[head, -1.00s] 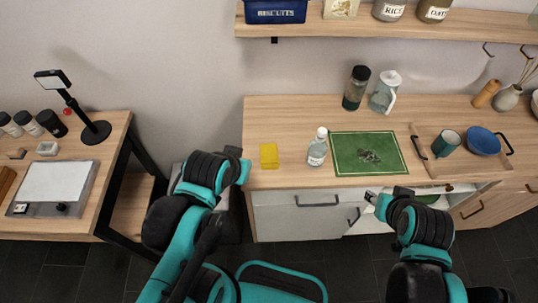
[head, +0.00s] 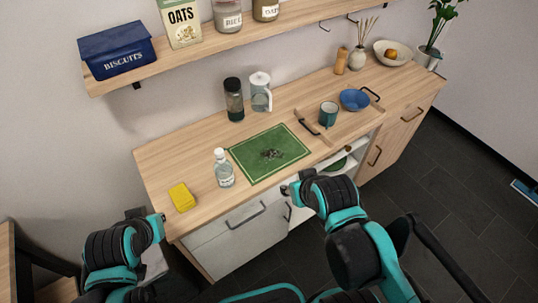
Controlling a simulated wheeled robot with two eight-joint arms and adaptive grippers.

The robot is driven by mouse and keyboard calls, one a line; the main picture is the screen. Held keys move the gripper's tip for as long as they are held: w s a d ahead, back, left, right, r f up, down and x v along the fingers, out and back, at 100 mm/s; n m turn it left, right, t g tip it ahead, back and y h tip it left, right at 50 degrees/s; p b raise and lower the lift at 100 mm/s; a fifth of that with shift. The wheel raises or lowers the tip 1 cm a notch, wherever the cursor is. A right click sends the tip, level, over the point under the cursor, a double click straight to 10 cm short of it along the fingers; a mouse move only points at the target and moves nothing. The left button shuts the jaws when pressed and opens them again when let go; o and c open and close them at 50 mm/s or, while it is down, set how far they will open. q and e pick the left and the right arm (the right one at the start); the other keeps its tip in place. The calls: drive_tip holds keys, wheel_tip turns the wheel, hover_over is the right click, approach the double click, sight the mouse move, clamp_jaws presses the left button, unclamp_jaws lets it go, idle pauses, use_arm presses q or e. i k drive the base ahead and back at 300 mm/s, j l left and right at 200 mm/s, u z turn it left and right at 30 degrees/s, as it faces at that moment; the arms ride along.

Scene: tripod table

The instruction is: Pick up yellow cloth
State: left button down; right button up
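The yellow cloth (head: 182,197) is a small folded block lying flat on the wooden counter (head: 165,158), close to its front left corner. My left gripper (head: 158,226) is in front of the counter's left end, lower left of the cloth and apart from it. Its fingers are too small and dark to tell whether they are open. My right gripper (head: 289,189) is by the counter's front edge, below the green mat. Its finger opening cannot be made out. Nothing shows in either gripper.
A clear bottle (head: 222,168) stands right of the cloth, beside a green mat (head: 245,160) with dark bits on it. A dark jar (head: 233,99) and a pitcher (head: 261,92) stand behind. A tray (head: 311,118) holds a mug (head: 328,114) and a blue bowl (head: 355,99).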

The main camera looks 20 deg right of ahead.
sight(183, 198)
drive_tip(key=j+z, duration=0.35)
drive_tip(key=k+j+z, duration=0.1)
drive_tip(key=z, duration=0.25)
drive_tip(key=k+j+z, duration=0.15)
drive_tip(key=z, duration=0.2)
drive_tip(key=j, duration=0.1)
